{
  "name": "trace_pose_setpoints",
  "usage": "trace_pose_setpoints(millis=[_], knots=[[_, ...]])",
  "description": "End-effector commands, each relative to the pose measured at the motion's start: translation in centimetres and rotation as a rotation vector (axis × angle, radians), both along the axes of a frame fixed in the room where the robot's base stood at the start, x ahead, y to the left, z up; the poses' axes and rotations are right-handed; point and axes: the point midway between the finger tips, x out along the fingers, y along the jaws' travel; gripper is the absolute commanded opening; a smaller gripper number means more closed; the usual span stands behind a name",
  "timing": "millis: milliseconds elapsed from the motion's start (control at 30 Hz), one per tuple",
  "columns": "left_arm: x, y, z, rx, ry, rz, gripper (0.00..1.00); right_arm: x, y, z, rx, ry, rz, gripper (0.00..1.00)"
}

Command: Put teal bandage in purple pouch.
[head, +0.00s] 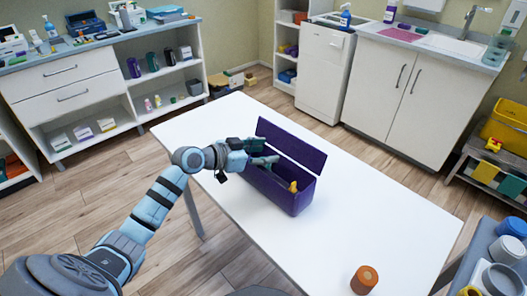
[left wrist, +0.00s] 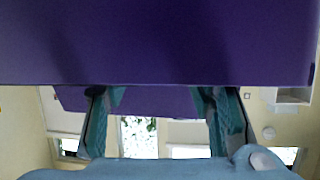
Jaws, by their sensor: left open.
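The purple pouch (head: 285,196) is a long box-like container on the white table, with its lid (head: 291,142) standing open along the far side. Something small and yellow (head: 293,186) shows at its right end. My left gripper (head: 268,154) is at the pouch's left end, over its opening by the lid. In the left wrist view the gripper (left wrist: 160,112) is open with nothing visible between its teal fingers, and a purple surface (left wrist: 160,42) fills the upper part. I cannot make out a teal bandage for certain. My right gripper is out of view.
An orange roll (head: 364,280) stands at the near edge of the white table (head: 385,205). The table's right side is clear. A stand with cups (head: 506,250) is at the lower right. Cabinets and a shelf unit line the walls.

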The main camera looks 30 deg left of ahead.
Motion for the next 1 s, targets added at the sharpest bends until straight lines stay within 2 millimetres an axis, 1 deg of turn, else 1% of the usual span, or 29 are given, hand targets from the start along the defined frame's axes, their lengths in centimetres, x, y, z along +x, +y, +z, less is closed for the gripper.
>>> trace_pose_setpoints(millis=[33,67,167,233,300,367,500,700,833,1000], knots=[[-0.4,0.3,-1.2,0.002,0.031,0.004,0.56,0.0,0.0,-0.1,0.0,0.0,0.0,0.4],[-0.4,0.3,-1.2,0.002,0.031,0.004,0.56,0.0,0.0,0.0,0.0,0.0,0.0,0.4],[-0.4,0.3,-0.5,0.003,0.031,0.005,0.56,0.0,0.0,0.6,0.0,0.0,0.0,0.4],[-0.4,0.3,0.4,0.004,0.03,0.005,0.56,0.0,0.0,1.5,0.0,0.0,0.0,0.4],[-1.4,1.1,0.6,0.01,0.03,0.008,0.56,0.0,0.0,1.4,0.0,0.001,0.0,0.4],[-2.5,1.5,1.2,0.013,0.027,0.004,0.56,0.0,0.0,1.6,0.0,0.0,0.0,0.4],[-5.5,2.8,2.8,0.015,0.026,-0.002,0.56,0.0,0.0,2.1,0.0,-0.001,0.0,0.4],[-8.8,4.5,4.5,0.013,0.022,-0.003,0.56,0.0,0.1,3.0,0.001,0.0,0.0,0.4],[-9.8,5.0,5.1,0.008,0.018,0.0,0.56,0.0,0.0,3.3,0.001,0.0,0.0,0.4],[-10.0,5.2,5.2,0.004,0.016,0.003,0.56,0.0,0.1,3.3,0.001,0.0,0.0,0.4]])
